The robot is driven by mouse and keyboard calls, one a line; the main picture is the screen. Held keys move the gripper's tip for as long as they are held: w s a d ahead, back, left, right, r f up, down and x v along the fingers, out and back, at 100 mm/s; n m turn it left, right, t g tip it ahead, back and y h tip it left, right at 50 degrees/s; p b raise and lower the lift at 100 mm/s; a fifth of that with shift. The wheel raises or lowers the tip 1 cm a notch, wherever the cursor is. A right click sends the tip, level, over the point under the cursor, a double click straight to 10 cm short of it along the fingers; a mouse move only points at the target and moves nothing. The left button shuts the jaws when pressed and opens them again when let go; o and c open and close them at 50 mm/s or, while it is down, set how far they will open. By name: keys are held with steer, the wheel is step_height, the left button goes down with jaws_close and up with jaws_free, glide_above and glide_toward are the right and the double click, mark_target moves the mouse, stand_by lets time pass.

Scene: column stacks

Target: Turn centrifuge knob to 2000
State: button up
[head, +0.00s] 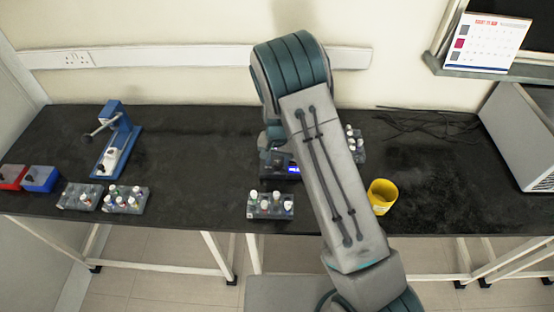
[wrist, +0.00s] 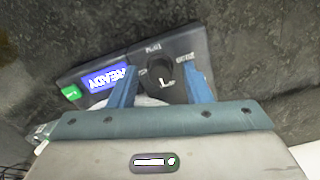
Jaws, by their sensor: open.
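The centrifuge (head: 270,160) stands on the black bench in the head view, mostly hidden behind my arm. In the wrist view its dark front panel (wrist: 130,58) carries a blue display (wrist: 108,77) with white text that looks like READY upside down. A green button (wrist: 71,93) is at its left end. The black round knob (wrist: 158,70) shows a small white mark on its lower side; the small labels around it are not clearly readable. My gripper (wrist: 160,76) is open, its two blue fingers on either side of the knob with gaps. The head view hides my gripper.
A rack of vials (head: 270,206) is in front of the centrifuge, and another rack (head: 356,143) is behind my arm. A yellow cup (head: 382,196) stands to the right. A blue stand (head: 117,140) and more racks (head: 125,199) are at left. The bench right of the cup is mostly clear.

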jaws_close()
steer(key=n+b, duration=0.1)
steer(key=b, duration=0.1)
steer(key=n+b, duration=0.2)
steer(key=shift+f+n, duration=0.2)
steer(key=shift+n, duration=0.1)
steer(key=n+b, duration=0.3)
steer(key=n, duration=0.2)
steer(key=shift+r+b, duration=0.1)
steer(key=shift+b, duration=0.3)
steer(key=n+b, duration=0.1)
steer(key=n, duration=0.4)
steer(key=shift+r+b, duration=0.1)
steer(key=shift+b, duration=0.2)
steer(key=shift+n, duration=2.2)
